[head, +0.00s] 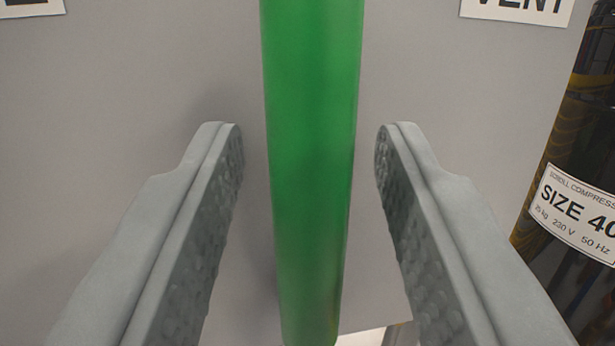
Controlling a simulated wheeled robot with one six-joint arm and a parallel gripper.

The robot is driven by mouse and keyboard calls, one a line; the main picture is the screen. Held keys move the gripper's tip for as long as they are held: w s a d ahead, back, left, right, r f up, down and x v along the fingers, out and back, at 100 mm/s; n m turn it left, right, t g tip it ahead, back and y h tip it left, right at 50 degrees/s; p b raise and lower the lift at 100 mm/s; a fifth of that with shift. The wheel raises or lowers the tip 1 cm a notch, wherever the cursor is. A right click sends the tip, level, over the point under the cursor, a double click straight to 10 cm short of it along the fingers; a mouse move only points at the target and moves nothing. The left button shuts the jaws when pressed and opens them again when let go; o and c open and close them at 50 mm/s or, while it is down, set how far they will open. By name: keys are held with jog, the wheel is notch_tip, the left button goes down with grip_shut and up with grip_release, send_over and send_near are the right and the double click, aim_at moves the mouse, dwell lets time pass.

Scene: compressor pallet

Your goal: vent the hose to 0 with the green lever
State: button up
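The green lever (312,150) stands almost upright in the middle of the head view, from the top edge down to the bottom. Its upper end is out of the picture. My gripper (309,140) is open, with one grey finger on each side of the lever. A gap shows between the lever and each finger, so neither seems to touch it. A white label reading "VENT" (518,10) is partly cut off at the top right. No pressure gauge is in view.
A grey panel (430,80) fills the background behind the lever. Another cut-off white label (30,8) is at the top left. A dark compressor body (575,190) with a "SIZE 40" label (578,212) stands at the right edge.

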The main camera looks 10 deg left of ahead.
jog(key=v, duration=1.7)
jog(key=shift+s+f, duration=0.15)
jog(key=shift+s, duration=0.05)
jog(key=s+d+r+g+h, duration=0.1)
jog(key=s+d+r, duration=0.1)
jog(key=s+d, duration=0.4)
jog(key=s+d+r+m+g, duration=0.1)
jog(key=s+d+r, duration=0.2)
jog(key=s+d, duration=0.4)
jog(key=s+d+r+g+h, duration=0.1)
jog(key=s+d, duration=0.5)
jog(key=s, duration=0.9)
jog(key=shift+d+r+h, duration=0.25)
jog(key=shift+r+h, duration=0.05)
jog(key=shift+r, duration=0.5)
jog(key=shift+s, duration=0.1)
